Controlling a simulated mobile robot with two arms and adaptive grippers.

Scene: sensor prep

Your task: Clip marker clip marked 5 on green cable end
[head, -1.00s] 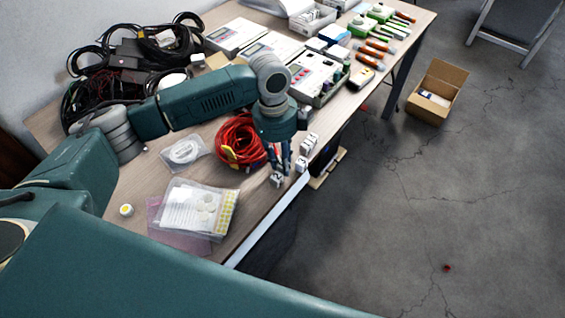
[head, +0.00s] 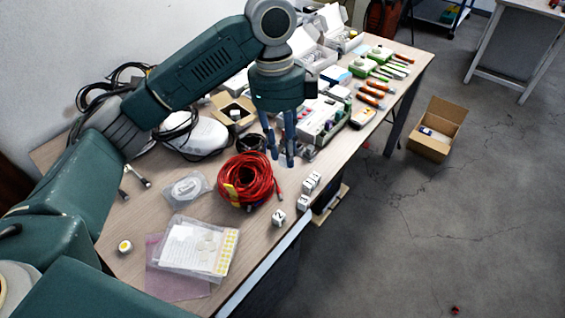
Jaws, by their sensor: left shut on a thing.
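My left gripper (head: 281,158) is raised above the table, behind and right of the coil of red cable (head: 246,180). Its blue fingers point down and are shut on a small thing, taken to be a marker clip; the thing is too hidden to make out. Several white marker clips stand along the front edge: one (head: 278,217) with a dark mark apart, others (head: 311,183) grouped to its right. I cannot read a 5 on any. My right gripper is not in view.
A plastic bag with papers (head: 197,248) and a small clear bag (head: 187,188) lie at the left. Black cables (head: 180,128) and a small open carton (head: 234,110) stand behind. Devices and orange-handled tools (head: 376,86) fill the far right. A cardboard box (head: 440,130) is on the floor.

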